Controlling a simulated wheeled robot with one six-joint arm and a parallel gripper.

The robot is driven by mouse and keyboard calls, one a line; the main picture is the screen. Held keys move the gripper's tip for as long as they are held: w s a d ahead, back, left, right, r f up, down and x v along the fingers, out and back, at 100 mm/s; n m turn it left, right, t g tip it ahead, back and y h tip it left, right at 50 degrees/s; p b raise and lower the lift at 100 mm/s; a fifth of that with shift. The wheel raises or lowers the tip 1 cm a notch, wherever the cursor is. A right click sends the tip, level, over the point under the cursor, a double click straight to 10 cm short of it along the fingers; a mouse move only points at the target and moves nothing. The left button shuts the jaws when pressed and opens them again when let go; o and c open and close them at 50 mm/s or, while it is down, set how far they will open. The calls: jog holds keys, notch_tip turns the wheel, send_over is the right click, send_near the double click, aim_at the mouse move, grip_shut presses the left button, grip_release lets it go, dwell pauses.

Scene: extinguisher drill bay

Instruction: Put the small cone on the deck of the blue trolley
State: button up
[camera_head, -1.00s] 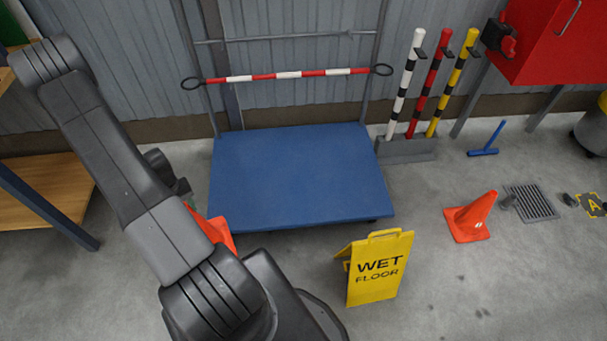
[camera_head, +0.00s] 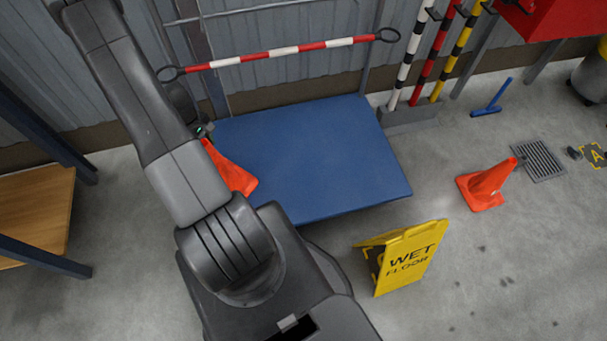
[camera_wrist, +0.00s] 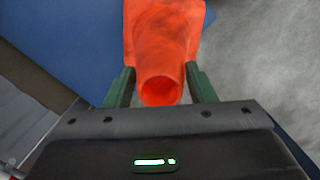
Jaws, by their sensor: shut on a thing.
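The orange cone (camera_wrist: 162,45) is held in my gripper (camera_wrist: 161,88), whose two green fingers press on either side of its narrow end in the wrist view. The wide end points away from the gripper. In the head view the held cone (camera_head: 231,169) shows beside my arm, over the left edge of the blue trolley deck (camera_head: 310,160). My arm hides the gripper and part of the cone there. The blue deck also fills the upper left of the wrist view (camera_wrist: 75,35). The deck looks bare. I cannot tell the cone's height above it.
A yellow wet floor sign (camera_head: 408,258) stands in front of the trolley. Another orange cone (camera_head: 487,187) stands on the floor to the right. A red-and-white bar (camera_head: 285,52) crosses behind the deck. Striped posts (camera_head: 430,55) stand at back right. A wooden shelf (camera_head: 35,215) is at left.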

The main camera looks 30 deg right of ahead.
jog(key=d+f+n+t+b, duration=0.2)
jog(key=d+n+b, duration=0.8)
jog(key=n, duration=0.9)
jog(key=shift+d+f+b, duration=0.25)
jog(key=shift+f+b, duration=0.2)
notch_tip(320, 180, down, 10)
jog(key=b, duration=0.3)
jog(key=shift+w, duration=0.1)
jog(key=shift+f, duration=0.15)
jog(key=o, duration=1.4)
